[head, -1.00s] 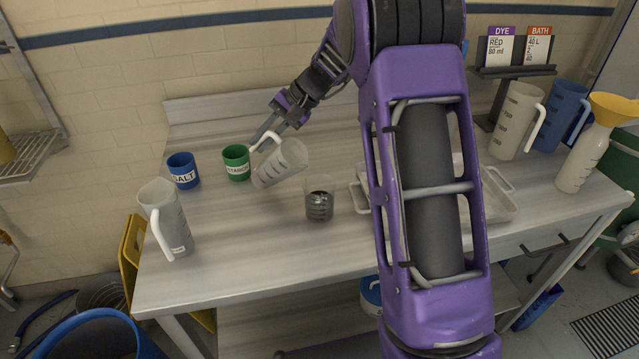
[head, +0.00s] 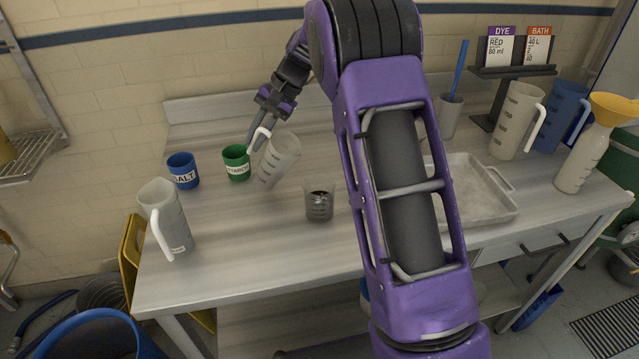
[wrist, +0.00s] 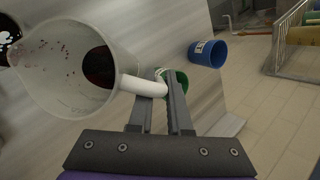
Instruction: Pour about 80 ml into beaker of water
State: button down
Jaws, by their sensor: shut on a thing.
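My gripper (head: 256,138) is shut on the handle of a translucent grey jug (head: 279,160) above the table's back middle. The jug leans a little to the right. In the wrist view the jug (wrist: 62,65) has dark red liquid at its bottom and drops on its inner wall; the gripper (wrist: 160,85) pinches its white handle. A small clear beaker (head: 319,205) stands on the table to the right of and in front of the jug, apart from it. It has dark liquid in it; its exact level is too small to read.
A blue SALT cup (head: 183,170) and a green cup (head: 236,162) stand left of the jug. Another grey jug (head: 166,220) stands front left. A metal tray (head: 470,190), a graduated jug (head: 516,120), a blue jug (head: 562,115) and a bottle with yellow funnel (head: 583,158) are right.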

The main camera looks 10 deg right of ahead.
jog(key=shift+w+a+f+g+h, duration=0.3)
jog(key=shift+w+a+g+h, duration=0.25)
jog(key=shift+g+h, duration=0.05)
jog(key=shift+w+a+r+m+g+h, duration=0.15)
jog(key=shift+w+a+m+g+h, duration=0.35)
jog(key=shift+g+h, duration=0.45)
jog(key=shift+w+a+g+h, duration=0.2)
jog(key=shift+w+g+h, duration=0.05)
jog(key=shift+w+h, duration=0.1)
jog(key=shift+s+r, duration=0.1)
dwell(0.6)
